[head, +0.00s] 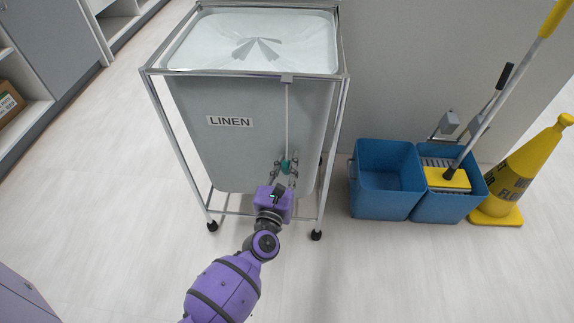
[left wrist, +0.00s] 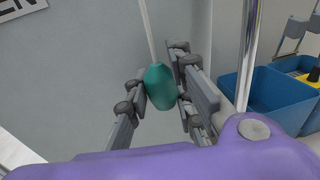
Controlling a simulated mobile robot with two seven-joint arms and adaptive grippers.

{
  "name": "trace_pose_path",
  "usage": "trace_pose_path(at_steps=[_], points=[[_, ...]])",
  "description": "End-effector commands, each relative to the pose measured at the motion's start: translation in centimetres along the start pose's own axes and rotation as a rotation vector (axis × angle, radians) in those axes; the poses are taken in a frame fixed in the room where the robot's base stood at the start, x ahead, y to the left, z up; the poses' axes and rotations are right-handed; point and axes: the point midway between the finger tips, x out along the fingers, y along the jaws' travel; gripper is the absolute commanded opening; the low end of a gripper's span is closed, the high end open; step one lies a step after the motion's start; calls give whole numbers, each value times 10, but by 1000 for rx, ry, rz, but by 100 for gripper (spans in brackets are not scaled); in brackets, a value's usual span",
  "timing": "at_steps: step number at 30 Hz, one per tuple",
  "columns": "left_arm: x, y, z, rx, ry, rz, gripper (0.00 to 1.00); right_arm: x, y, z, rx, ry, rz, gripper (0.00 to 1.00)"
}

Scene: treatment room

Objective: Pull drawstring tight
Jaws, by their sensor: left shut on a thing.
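A white drawstring cord (head: 287,118) hangs down the front of the grey linen hamper (head: 225,150) from a small clip (head: 287,77) on its frame. A teal toggle (head: 287,166) is at the cord's lower end. My left gripper (head: 286,170) is shut on the toggle in front of the hamper. In the left wrist view the teal toggle (left wrist: 160,87) sits between the two fingers, with the cord (left wrist: 147,32) running up from it. The hamper's translucent top cover (head: 258,45) shows gathered folds at its middle. My right gripper is not in view.
A chrome frame (head: 161,125) on black casters surrounds the hamper. Blue mop buckets (head: 384,205), a mop (head: 490,115) and a yellow floor sign (head: 520,175) stand to the right. Open floor lies at the left and front.

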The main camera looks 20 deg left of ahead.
Motion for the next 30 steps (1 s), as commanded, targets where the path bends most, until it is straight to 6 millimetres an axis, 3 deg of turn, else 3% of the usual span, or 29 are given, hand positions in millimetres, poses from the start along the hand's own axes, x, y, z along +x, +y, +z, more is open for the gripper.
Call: trace_pose_path(at_steps=[5, 6, 10, 22, 30], points=[[-3, 2, -7, 3, 13, 1, 0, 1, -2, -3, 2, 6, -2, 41], [-3, 2, -8, 3, 14, 1, 24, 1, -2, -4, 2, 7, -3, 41], [-3, 2, -7, 3, 13, 1, 41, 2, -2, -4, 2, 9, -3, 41], [-8, 1, -4, 1, 8, 0, 41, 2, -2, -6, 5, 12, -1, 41], [-58, 2, -5, 2, 11, 1, 41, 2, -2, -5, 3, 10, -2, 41]])
